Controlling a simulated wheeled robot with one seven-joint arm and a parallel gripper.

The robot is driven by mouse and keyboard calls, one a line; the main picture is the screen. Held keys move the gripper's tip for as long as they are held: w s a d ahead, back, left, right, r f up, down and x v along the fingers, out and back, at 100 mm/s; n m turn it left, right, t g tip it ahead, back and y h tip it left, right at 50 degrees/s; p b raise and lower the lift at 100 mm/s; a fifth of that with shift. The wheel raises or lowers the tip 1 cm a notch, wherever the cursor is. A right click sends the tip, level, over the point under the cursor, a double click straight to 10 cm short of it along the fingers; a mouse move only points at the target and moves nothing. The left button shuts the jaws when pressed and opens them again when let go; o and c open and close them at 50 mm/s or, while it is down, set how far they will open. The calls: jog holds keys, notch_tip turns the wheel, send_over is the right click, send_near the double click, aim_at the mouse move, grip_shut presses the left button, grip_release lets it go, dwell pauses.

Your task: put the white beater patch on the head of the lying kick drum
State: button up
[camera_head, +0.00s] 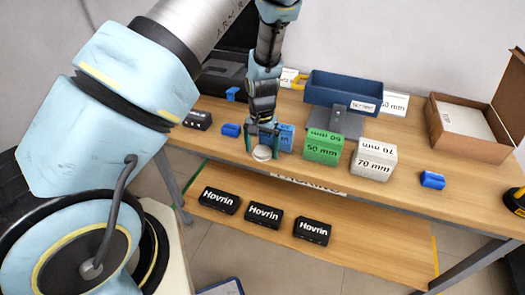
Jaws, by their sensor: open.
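My gripper (262,149) points down over the front part of the wooden table, with its two dark green fingers apart. A small round whitish thing (262,154) with a pale flat top sits at the fingertips, near the table's front edge. I cannot tell whether it is the beater patch, the drum, or one on the other. It shows between or just in front of the fingers; whether they touch it is unclear. No other kick drum or patch can be made out, and my arm covers much of the left.
Close behind and right stand a blue box (287,137), a green 50 mm block (323,147) and a white 70 mm block (374,160). A blue bin (343,91) and cardboard box (464,137) stand farther back. Black Hovrin boxes (264,215) lie on the lower shelf.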

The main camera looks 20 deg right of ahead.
jog(key=c, duration=1.5)
jog(key=shift+r, duration=0.15)
